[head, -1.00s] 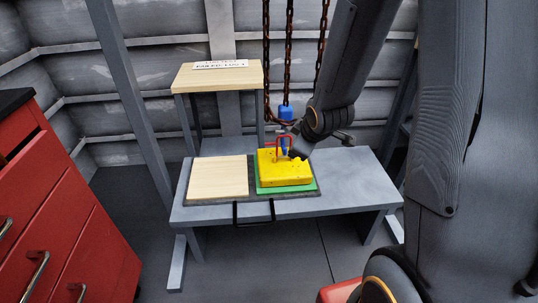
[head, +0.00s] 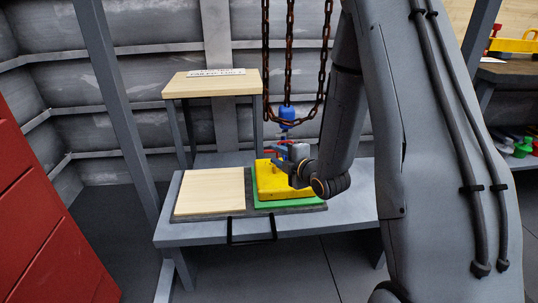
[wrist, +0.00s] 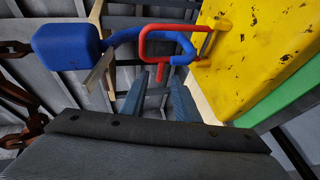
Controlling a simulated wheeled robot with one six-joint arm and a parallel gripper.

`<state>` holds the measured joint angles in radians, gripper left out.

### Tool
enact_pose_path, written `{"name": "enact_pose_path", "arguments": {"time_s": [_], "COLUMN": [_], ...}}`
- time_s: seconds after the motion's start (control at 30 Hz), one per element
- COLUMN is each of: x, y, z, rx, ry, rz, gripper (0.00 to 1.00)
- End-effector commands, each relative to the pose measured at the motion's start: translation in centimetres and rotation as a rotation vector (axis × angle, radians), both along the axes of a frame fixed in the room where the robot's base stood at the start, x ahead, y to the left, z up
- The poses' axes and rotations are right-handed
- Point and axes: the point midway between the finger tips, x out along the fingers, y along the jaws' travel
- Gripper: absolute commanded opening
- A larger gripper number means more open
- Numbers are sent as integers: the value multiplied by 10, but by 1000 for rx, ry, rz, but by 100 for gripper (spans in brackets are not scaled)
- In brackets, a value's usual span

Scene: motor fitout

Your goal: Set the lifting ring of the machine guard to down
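The machine guard is a worn yellow block (head: 268,184) on a green base (head: 290,204), at the right of the bench. In the wrist view the yellow block (wrist: 262,50) fills the upper right. Its red lifting ring (wrist: 144,48) stands out from the block's top, upright rather than folded flat. A blue hook (wrist: 183,40) overlaps the ring; I cannot tell whether it passes through. My gripper (wrist: 158,88) is open and empty, its fingertips close to the ring with no visible contact. In the head view my wrist partly hides the ring and block.
Rusty chains (head: 290,60) hang over the guard with a blue hook block (head: 287,114). A bare wooden board (head: 211,190) lies left of the guard on the grey bench (head: 340,200). A small labelled wooden table (head: 215,88) stands behind. Red drawers (head: 45,220) are at left.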

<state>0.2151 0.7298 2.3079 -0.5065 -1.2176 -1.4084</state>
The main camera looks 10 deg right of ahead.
Motion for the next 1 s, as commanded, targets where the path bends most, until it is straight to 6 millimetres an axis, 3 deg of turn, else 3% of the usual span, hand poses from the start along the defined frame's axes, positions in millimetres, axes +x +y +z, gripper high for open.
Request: {"name": "enact_pose_path", "arguments": {"time_s": [0.33,0.73,0.9,1.0], "x": [45,53,53,53], "y": [13,15,15,15], "z": [-14,-15,-15,-15], "rx": [1,1,1,1], "ry": [1,2,2,2], "rz": [0,-1,-1,-1], "gripper": [28,28,0,0]}}
